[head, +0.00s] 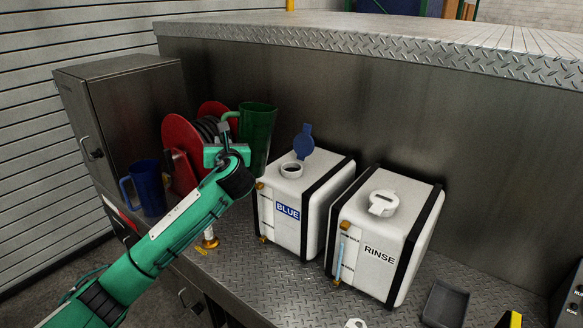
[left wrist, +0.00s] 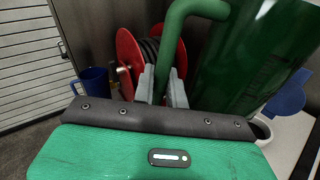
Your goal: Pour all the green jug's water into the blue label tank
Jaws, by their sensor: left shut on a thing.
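The green jug (head: 259,133) is held in the air, about upright, just left of the blue label tank (head: 297,221). My left gripper (head: 228,146) is shut on its handle; the left wrist view shows the grey fingers (left wrist: 162,88) around the handle and the jug's wall (left wrist: 252,55) close by. The tank is white with black straps and a blue "BLUE" label. Its blue cap (head: 303,141) stands open behind the round filler opening (head: 291,169). The water inside the jug cannot be seen. My right gripper is not in view.
A white RINSE tank (head: 378,236) with its white cap (head: 383,203) on stands to the right. A blue jug (head: 149,188), a red hose reel (head: 181,146) and a grey cabinet (head: 123,115) are at the left. A dark tray (head: 446,304) lies at front right.

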